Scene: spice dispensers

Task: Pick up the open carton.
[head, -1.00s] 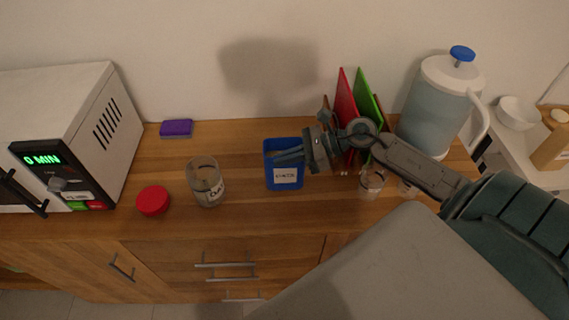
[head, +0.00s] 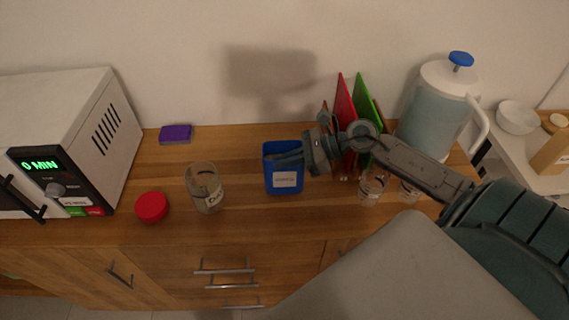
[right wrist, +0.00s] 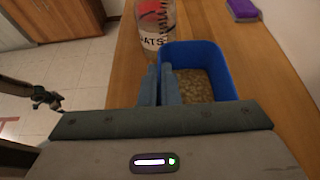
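The open carton (head: 284,181) is a blue, open-topped box with a white label, standing upright on the wooden counter. In the right wrist view the carton (right wrist: 216,62) shows grainy brown contents. My right gripper (head: 284,158) reaches in from the right over its top. In the right wrist view my right gripper (right wrist: 159,84) has one finger outside and one inside the carton's left wall, close together, with the wall pinched between them. A dark jointed part at the left of that view looks like my left gripper (right wrist: 46,98); its fingers are too small to judge.
A labelled glass jar (head: 206,189) and red lid (head: 151,207) stand left of the carton. Red (head: 345,112) and green (head: 367,105) boards, small glasses (head: 371,188) and a large pitcher (head: 436,112) are to the right. A microwave (head: 62,110) and purple sponge (head: 176,133) are at left.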

